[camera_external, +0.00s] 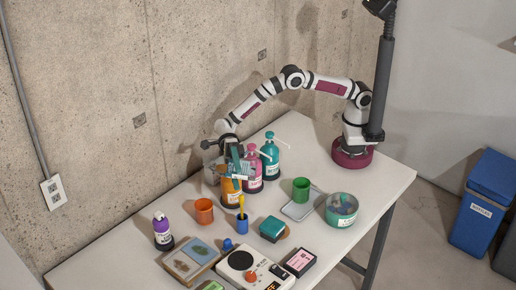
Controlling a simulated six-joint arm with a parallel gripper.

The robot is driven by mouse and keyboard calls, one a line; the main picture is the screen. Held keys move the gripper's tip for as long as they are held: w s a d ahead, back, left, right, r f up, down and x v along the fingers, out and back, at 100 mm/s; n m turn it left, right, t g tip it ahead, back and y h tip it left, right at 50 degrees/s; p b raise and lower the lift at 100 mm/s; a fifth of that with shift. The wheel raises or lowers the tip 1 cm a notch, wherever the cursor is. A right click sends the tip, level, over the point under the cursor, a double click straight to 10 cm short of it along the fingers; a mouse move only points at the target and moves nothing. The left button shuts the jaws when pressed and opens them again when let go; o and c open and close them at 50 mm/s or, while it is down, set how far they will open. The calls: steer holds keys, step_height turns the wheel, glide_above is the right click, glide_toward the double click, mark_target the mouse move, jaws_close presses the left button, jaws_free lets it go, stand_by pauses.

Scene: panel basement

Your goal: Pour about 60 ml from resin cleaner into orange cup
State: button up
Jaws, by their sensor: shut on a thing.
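An orange cup (204,211) stands upright on the table, left of the bottles; its inside is too small to read. My gripper (234,171) is above and around the top of an orange bottle (231,190) and is shut on it. The bottle looks upright; I cannot tell whether its base touches the table. The labels are too small to read, so I cannot tell which bottle is the resin cleaner.
A blue holder (242,226) with a yellow tool is right in front of the orange bottle. A purple bottle (162,232) stands left of the cup. A scale (243,269), green cup (301,189) and teal bowl (341,209) are also on the table.

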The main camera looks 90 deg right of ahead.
mark_target(249, 173)
steer(key=shift+r+m, duration=0.4)
steer(key=shift+r, duration=0.05)
steer(key=shift+w+m+y, duration=0.1)
steer(key=shift+m+y, duration=0.2)
steer(key=shift+m, duration=0.2)
stand_by(0.7)
steer(key=shift+s, duration=0.3)
steer(key=shift+s, duration=1)
steer(key=shift+s+a+m+p, duration=0.25)
steer(key=shift+s+m+p, duration=0.1)
steer(key=shift+s, duration=0.35)
steer(key=shift+r, duration=0.1)
stand_by(0.8)
